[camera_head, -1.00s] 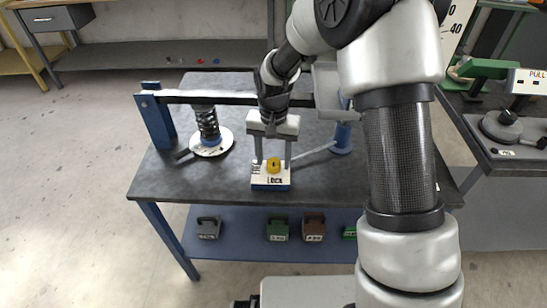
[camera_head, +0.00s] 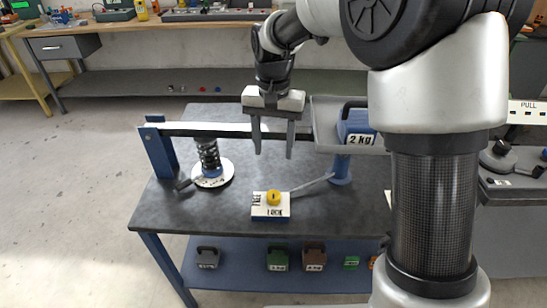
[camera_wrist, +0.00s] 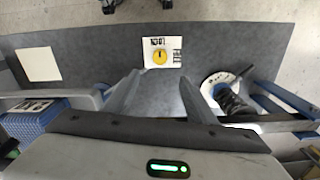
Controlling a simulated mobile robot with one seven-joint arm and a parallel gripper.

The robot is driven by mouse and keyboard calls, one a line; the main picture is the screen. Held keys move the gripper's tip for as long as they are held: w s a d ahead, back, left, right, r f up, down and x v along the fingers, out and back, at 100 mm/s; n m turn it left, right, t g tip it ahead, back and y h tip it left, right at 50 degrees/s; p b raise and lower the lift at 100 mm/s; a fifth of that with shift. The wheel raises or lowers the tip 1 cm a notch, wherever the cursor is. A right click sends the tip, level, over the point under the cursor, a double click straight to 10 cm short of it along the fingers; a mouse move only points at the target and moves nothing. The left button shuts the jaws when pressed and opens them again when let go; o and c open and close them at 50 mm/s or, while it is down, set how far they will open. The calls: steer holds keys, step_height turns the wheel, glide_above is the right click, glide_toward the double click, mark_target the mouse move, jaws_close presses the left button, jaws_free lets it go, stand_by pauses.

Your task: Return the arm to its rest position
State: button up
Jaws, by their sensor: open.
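My gripper (camera_head: 273,150) is open and empty. It hangs above the table, in front of the beam and clear of the lock box. The white and blue lock box (camera_head: 270,208) with a yellow knob (camera_head: 273,197) sits on the dark table (camera_head: 200,235). In the wrist view the yellow knob (camera_wrist: 159,57) shows beyond the open fingers (camera_wrist: 155,100), with nothing between them. My arm fills the right of the head view and hides part of the table's right side.
A spring (camera_head: 208,155) stands on a white disc (camera_head: 213,177) under the beam (camera_head: 220,130). A tray (camera_head: 322,130) beside my gripper carries a blue 2 kg weight (camera_head: 357,128). Several weights sit on the lower shelf (camera_head: 240,275). The table's front left is clear.

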steer(key=shift+r, duration=0.45)
steer(key=s+d+r+t+p, duration=0.2)
steer(key=s+d+r+p, duration=0.2)
steer(key=s+r, duration=0.3)
steer(key=s+d+r+n+t+p, duration=0.1)
steer(key=s+d+r+p, duration=0.2)
steer(key=s+d+r, duration=0.2)
steer(key=s+d+r+n+t+p, duration=0.1)
steer(key=s+d+r+p, duration=0.3)
steer(key=s+r, duration=0.5)
steer(key=shift+s+d+r+t+p, duration=0.3)
steer(key=shift+s+d+r+t, duration=0.15)
steer(key=shift+s+t, duration=0.4)
steer(key=shift+d, duration=0.15)
